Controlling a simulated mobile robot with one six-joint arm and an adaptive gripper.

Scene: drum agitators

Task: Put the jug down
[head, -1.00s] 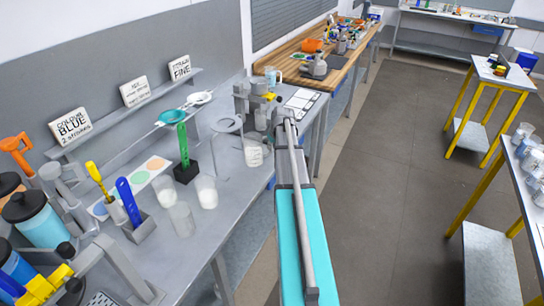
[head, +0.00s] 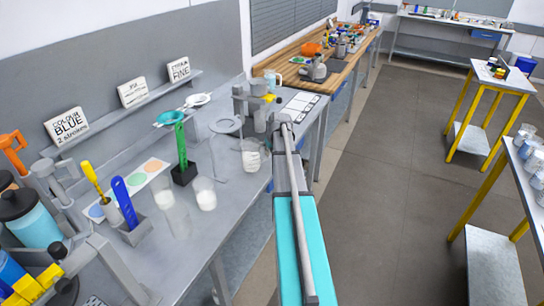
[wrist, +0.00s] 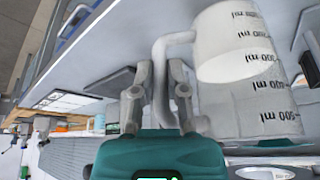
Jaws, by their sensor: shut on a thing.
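The jug (head: 251,160) is a clear measuring jug with white contents in its lower part. In the head view it is upright at the bench's front edge, left of my arm. In the wrist view, which is upside down, the jug (wrist: 262,105) shows large with ml marks and a pale handle. My gripper (wrist: 159,70) has its two grey fingers closed around that handle. In the head view the fingers are hidden behind my arm. I cannot tell whether the jug's base touches the bench.
The grey bench (head: 235,200) has bare room in front of the jug. A ring stand (head: 226,125) is behind it. A beaker with white contents (head: 204,194), an empty beaker (head: 178,220) and a green-handled tool (head: 181,147) stand to the left.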

